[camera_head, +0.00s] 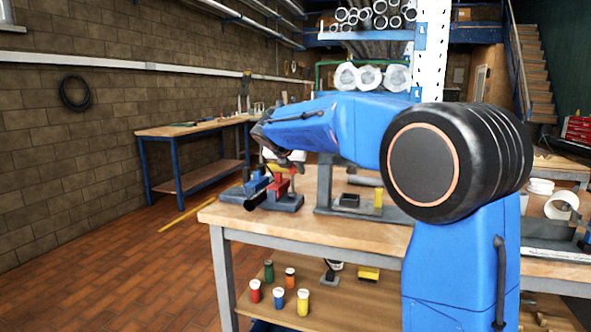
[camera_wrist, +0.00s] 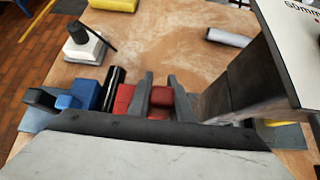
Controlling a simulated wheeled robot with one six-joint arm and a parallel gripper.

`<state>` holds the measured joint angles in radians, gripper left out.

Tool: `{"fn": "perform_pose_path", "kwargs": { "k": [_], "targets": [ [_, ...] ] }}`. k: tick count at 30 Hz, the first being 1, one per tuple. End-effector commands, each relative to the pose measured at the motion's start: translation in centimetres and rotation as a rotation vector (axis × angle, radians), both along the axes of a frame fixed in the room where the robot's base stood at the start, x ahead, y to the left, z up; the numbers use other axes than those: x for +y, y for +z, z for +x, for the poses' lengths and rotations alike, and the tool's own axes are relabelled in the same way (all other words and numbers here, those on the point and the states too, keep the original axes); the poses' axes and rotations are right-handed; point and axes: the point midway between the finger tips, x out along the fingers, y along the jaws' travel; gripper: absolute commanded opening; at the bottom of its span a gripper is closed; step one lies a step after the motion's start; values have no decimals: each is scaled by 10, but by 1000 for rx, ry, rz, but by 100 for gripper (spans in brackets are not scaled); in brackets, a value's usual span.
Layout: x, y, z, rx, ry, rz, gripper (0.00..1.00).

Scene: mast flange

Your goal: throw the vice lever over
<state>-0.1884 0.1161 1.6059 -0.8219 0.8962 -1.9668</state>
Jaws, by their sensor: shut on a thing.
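The vice (camera_head: 285,204) stands at the left end of the workbench, a dark grey base with red and blue parts and a black cylinder. Its red lever (camera_head: 278,186) shows just below my gripper (camera_head: 283,165), which comes down from above. In the wrist view my gripper (camera_wrist: 160,98) has its two grey fingers on either side of the red lever (camera_wrist: 160,97), shut on it. The black cylinder (camera_wrist: 114,88) and a blue block (camera_wrist: 84,94) sit to the left of the fingers. The lower part of the vice is hidden behind my gripper's body.
On the workbench (camera_head: 310,216), a grey fixture (camera_head: 340,208) with a yellow piece stands right of the vice. In the wrist view a white block with a black knob (camera_wrist: 84,46) and a grey cylinder (camera_wrist: 228,38) lie beyond. Several coloured jars stand on the lower shelf (camera_head: 335,306).

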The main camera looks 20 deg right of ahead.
Motion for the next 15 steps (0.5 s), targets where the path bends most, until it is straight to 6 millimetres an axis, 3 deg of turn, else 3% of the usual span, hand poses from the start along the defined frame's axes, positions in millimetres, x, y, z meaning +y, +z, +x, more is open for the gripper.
{"fn": "perform_pose_path", "kwargs": {
  "k": [11, 12, 13, 15],
  "targets": [
    [-1, 0, 1, 0, 1, 1, 0],
    [-1, 0, 1, 0, 0, 0, 28],
    [-1, 0, 1, 1, 0, 1, 35],
    [-1, 0, 1, 1, 0, 1, 38]
  ]
}}
